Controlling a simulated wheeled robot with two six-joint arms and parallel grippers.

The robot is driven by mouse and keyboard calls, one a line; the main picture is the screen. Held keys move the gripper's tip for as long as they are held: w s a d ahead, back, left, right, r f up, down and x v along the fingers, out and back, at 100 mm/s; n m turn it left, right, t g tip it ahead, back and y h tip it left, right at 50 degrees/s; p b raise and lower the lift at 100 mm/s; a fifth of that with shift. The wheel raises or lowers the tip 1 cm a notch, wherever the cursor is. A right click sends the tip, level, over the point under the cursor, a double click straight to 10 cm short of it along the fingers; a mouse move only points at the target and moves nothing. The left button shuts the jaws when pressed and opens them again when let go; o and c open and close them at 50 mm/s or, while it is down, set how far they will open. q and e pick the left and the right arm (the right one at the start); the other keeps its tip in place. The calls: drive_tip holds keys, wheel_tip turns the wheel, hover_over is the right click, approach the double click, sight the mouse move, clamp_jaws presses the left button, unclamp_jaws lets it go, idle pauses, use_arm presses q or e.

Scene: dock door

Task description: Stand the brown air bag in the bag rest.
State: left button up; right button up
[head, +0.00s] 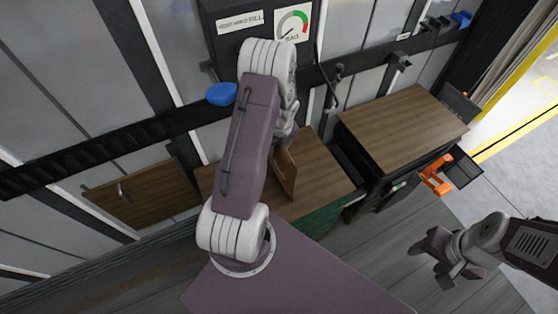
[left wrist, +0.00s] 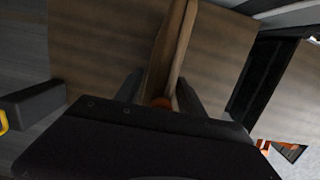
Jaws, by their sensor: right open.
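The brown air bag (head: 287,174) is a flat brown piece, upright and slightly tilted, above or on the left wood-topped crate (head: 318,185). My left gripper (head: 285,132) is at its top, partly hidden behind my own arm. In the left wrist view, the bag (left wrist: 172,50) runs between the two fingers (left wrist: 160,95), which are closed against it, with a small orange-brown round part at its near end. I cannot tell which fixture is the bag rest. My right gripper (head: 445,255) is open and empty over the grey floor at right.
A second wood-topped crate (head: 405,125) stands right of the first, with a dark gap between them. An orange tool (head: 437,175) sits at its right side. A gauge box (head: 292,27) and blue knob (head: 221,94) are on the wall. A brown board (head: 145,195) leans at left.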

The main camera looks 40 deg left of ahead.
use_arm(q)
clamp_jaws()
idle(1.2)
